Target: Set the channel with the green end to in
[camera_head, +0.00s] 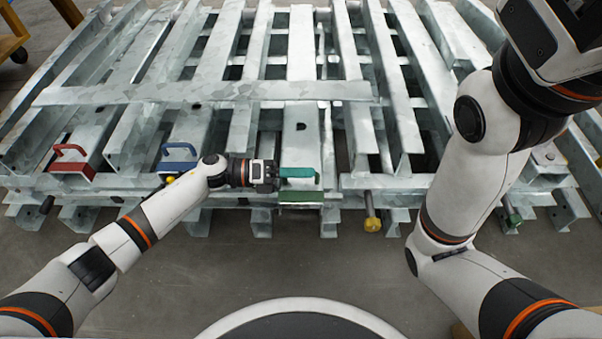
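The channel with the green end (300,149) is a grey metal channel lying lengthwise in the frame, with its near end toward me. A green handle (300,172) stands on that near end, and a green plate (300,196) shows just below it. The near end lies about level with the frame's front edge. My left gripper (276,175) is at the left side of the green handle, touching it or very close. Its fingers are too small and dark to tell whether they are shut on it. My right arm rises at the right, and its gripper is outside the picture.
Channels with a red handle (71,161) and a blue handle (178,160) lie to the left. A flat cross bar (205,92) spans the channels. A yellow-tipped rod (372,222) and a green-tipped rod (513,217) stick out at the front. The floor (290,265) before the frame is clear.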

